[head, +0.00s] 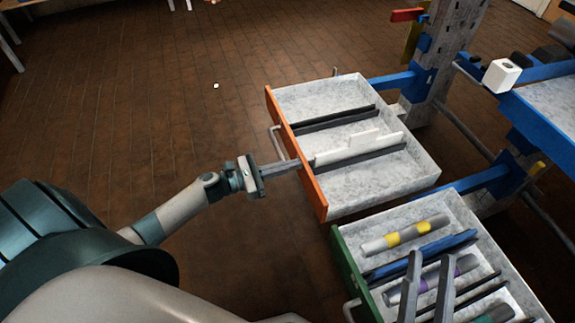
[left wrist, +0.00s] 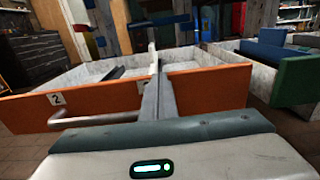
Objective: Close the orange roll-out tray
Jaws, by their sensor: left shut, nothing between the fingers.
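The orange-fronted roll-out tray (head: 312,190) stands pulled out from the blue and grey rack. It holds dark dividers and a white stepped piece (head: 347,149). Its orange front also shows in the left wrist view (left wrist: 210,90), with a bar handle (left wrist: 95,118) and a label "2". My left gripper (head: 297,163) is shut and empty, its fingertips at the orange front, beside the handle; I cannot tell if they touch. In the left wrist view its fingers (left wrist: 157,97) overlap the front. My right gripper (head: 430,256) shows as two separated grey fingers over the green-fronted tray.
The green-fronted tray (head: 354,262) is also out, nearer and to the right, holding several cylinders and blue and dark strips. The rack post (head: 447,70) and a blue-edged shelf (head: 540,118) with a white block (head: 501,75) stand at right.

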